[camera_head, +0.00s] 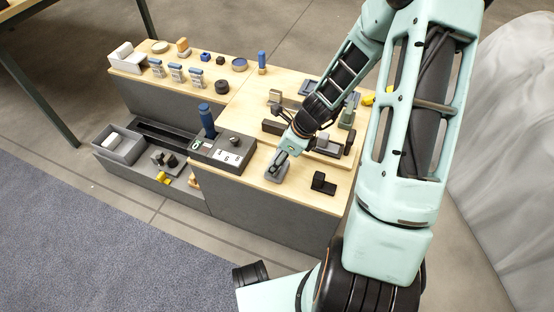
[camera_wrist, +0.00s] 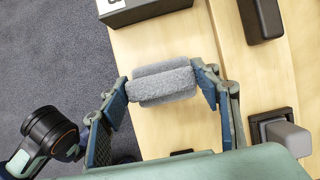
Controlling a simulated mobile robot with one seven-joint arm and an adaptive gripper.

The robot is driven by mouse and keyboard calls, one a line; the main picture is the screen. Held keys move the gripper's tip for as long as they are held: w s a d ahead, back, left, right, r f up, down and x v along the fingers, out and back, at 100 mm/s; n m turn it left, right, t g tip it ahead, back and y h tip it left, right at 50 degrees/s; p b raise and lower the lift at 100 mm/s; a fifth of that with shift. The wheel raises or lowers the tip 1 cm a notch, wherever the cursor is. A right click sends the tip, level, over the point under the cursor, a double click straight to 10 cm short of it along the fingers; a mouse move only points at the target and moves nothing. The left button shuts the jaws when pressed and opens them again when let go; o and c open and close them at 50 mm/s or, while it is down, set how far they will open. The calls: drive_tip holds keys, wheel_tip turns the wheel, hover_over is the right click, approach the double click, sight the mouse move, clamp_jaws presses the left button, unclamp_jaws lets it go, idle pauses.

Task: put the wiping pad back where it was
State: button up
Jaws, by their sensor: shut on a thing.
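The wiping pad (camera_wrist: 163,84) is a grey, fuzzy block. In the wrist view it lies crosswise between the two fingertips of my gripper (camera_wrist: 166,86), which touch its left and right ends. In the head view my gripper (camera_head: 280,164) is low over the front part of the wooden worktop (camera_head: 258,196), to the right of a grey control box. The pad is mostly covered by the gripper there. I cannot tell whether its underside touches the wood.
The grey control box (camera_head: 223,152) with a blue bottle (camera_head: 207,120) stands just left of my gripper. A black block (camera_head: 323,183) is to the right. Small items line the back-left shelf. A lower grey tray (camera_head: 120,147) is at the left. Bare wood surrounds the pad.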

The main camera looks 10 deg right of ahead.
drive_tip(key=shift+f, duration=0.15)
drive_tip(key=o, duration=1.1)
drive_tip(key=shift+r, duration=0.2)
drive_tip(key=shift+d+r, duration=0.1)
drive_tip(key=shift+r, duration=0.2)
drive_tip(key=p+v, duration=0.4)
drive_tip(key=v, duration=0.7)
drive_tip(key=shift+s+r+p, duration=0.1)
drive_tip(key=shift+r+p, duration=0.15)
drive_tip(key=shift+p, duration=0.1)
